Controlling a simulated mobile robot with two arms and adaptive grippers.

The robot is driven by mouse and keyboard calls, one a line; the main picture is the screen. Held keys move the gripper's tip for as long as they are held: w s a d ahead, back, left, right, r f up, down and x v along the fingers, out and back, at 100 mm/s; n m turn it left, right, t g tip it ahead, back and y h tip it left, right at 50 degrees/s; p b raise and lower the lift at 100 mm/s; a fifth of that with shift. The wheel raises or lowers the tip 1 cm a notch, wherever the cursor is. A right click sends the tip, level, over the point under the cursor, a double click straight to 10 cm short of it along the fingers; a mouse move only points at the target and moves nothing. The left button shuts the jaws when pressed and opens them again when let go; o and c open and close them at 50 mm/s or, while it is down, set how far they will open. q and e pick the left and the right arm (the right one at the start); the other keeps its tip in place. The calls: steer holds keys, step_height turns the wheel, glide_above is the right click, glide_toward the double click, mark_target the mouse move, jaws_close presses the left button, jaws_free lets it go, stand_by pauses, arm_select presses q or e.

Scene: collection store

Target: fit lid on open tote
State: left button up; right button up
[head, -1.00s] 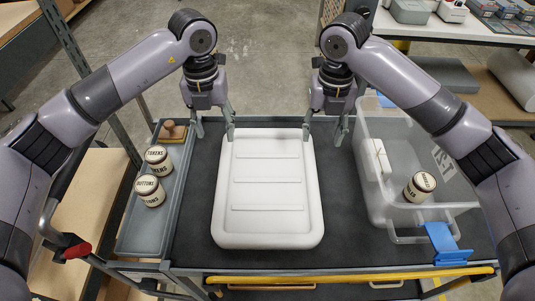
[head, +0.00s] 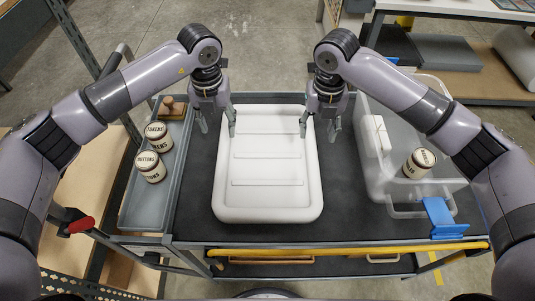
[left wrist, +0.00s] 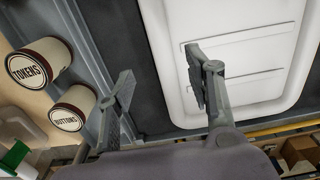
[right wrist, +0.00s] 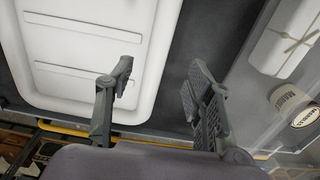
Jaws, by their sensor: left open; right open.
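The white lid (head: 267,200) lies flat on the dark cart top, with raised ribs facing up; it also shows in the left wrist view (left wrist: 235,45) and the right wrist view (right wrist: 85,40). The clear open tote (head: 375,185) stands to its right, holding a white tied box (head: 376,135) and a round labelled tin (head: 418,163). My left gripper (head: 218,130) is open, its fingers on either side of the lid's left edge. My right gripper (head: 319,130) is open, its fingers on either side of the lid's right edge. Both are empty. Contact with the lid cannot be told.
A grey tray (head: 133,205) on the left holds two labelled tins, tokens (head: 158,137) and buttons (head: 150,166), and a wooden-handled item (head: 172,107). A blue clip (head: 441,215) sits at the tote's front. A yellow bar (head: 350,250) runs along the cart's front.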

mark_target(223, 148)
arm_select(q)
step_height(223, 148, down, 9)
steer(key=shift+r, duration=0.1)
arm_select(e)
step_height(223, 148, down, 9)
steer(key=shift+r, duration=0.1)
arm_select(q)
jaws_close()
arm_select(e)
jaws_close()
